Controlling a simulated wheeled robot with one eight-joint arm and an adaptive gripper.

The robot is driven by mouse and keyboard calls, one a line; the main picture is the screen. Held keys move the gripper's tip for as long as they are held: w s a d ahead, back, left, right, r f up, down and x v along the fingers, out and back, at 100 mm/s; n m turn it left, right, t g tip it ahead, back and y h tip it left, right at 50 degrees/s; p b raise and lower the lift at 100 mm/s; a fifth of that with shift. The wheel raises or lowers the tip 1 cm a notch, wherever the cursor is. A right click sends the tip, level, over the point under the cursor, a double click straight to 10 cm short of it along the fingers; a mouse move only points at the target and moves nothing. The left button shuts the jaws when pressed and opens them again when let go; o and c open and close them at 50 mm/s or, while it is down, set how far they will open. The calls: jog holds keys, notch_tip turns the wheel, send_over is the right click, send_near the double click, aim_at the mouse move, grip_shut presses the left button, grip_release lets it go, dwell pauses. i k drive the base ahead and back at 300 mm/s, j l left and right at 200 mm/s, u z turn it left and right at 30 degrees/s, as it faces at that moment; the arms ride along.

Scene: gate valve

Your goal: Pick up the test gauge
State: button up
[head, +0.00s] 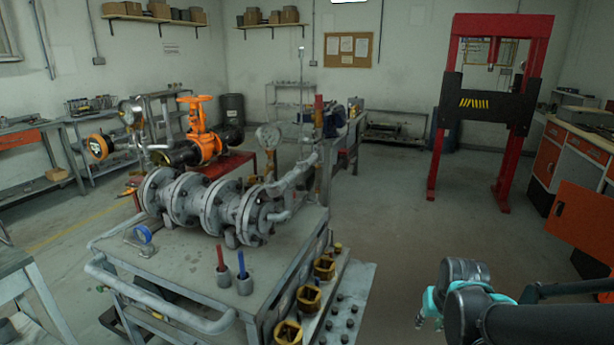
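A small blue-rimmed gauge (142,234), which looks like the test gauge, is at the left side of the grey cart top (190,275), in front of the flanged pipe assembly (205,205). It seems to rest on a small grey base. Another gauge (268,137) with a pale dial stands upright on the pipework behind the assembly. My arm comes in at the lower right. Its teal end, my gripper (428,308), hangs over the floor right of the cart, well apart from both gauges. Its fingers are too small and partly hidden to tell whether they are open.
Red and blue handled tools (241,263) stand in cups at the cart's front. Brass-coloured blocks (308,297) line its right side. An orange valve (199,135) stands behind. A red press frame (493,100) and orange cabinets (580,225) are at the right. The middle floor is clear.

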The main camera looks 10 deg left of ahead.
aim_at(142, 233)
jog(key=u, duration=1.8)
jog(key=i+j, duration=0.1)
jog(key=j, duration=0.35)
jog(key=i+j+z, duration=0.1)
jog(key=j, duration=0.3)
jog(key=i+j, duration=0.15)
jog(key=j, duration=0.3)
